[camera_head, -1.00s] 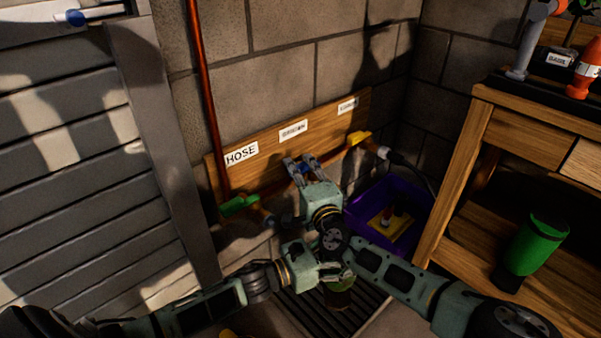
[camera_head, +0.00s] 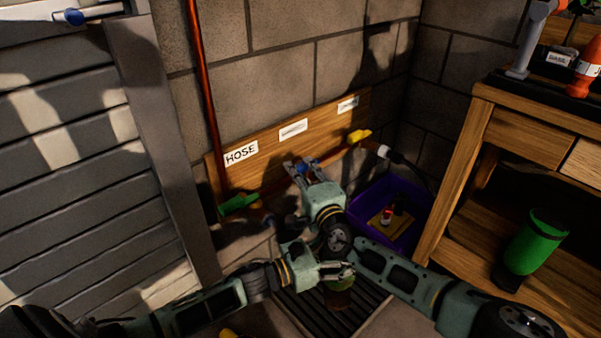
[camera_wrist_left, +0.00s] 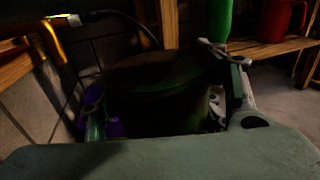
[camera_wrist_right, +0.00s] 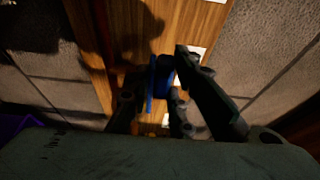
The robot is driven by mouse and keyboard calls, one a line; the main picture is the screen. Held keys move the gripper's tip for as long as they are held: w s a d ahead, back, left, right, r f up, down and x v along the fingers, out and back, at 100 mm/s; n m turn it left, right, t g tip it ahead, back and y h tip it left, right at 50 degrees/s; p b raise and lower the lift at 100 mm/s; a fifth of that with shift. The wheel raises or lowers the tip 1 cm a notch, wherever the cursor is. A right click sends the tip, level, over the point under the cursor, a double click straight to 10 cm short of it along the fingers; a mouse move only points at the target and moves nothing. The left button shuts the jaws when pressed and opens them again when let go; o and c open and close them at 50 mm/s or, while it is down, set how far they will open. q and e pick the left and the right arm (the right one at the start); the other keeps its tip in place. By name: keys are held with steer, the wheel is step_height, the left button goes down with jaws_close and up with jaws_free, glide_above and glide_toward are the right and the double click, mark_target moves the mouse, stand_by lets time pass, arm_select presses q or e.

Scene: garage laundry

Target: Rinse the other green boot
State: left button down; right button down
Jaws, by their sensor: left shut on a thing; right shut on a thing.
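The boot (camera_head: 340,296) hangs over the floor grate, mostly hidden behind my arms. My left gripper (camera_head: 338,270) is shut on it. In the left wrist view the boot (camera_wrist_left: 155,95) is a dark, greenish shape filling the space between the fingers. My right gripper (camera_head: 303,168) is up at the wall pipe, shut on a blue tap handle (camera_head: 311,168). The blue handle (camera_wrist_right: 163,82) also shows between the fingers in the right wrist view. I cannot make out any running water.
A wooden board with a HOSE label (camera_head: 241,153) carries a green handle (camera_head: 237,205) and a yellow handle (camera_head: 358,136). A purple bin (camera_head: 365,205) stands in the corner. The floor grate (camera_head: 300,305) lies below. A green boot-like thing (camera_head: 535,245) stands on the bench's lower shelf (camera_head: 465,235).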

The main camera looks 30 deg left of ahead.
steer(key=shift+w+d+r+n+g+y, duration=0.1)
steer(key=shift+d+r+n+g+y, duration=0.2)
steer(key=shift+r+n+g+y, duration=0.3)
steer(key=shift+d+f+n+g+y, duration=0.1)
steer(key=shift+d+n+g+y, duration=0.25)
steer(key=shift+g, duration=0.35)
steer(key=shift+d+f+n+g+y, duration=0.15)
steer(key=shift+n+g+y, duration=0.2)
steer(key=shift+n+g, duration=0.3)
steer(key=shift+r, duration=0.15)
steer(key=c, duration=1.7)
jaws_free()
steer(key=shift+d+f, duration=0.1)
steer(key=shift+f, duration=0.2)
steer(key=shift+s+d+f, duration=0.15)
steer(key=shift+s+d, duration=0.1)
steer(key=shift+d, duration=0.25)
steer(key=v, duration=1)
steer(key=shift+s+d+r, duration=0.25)
steer(key=shift+d+r, duration=0.05)
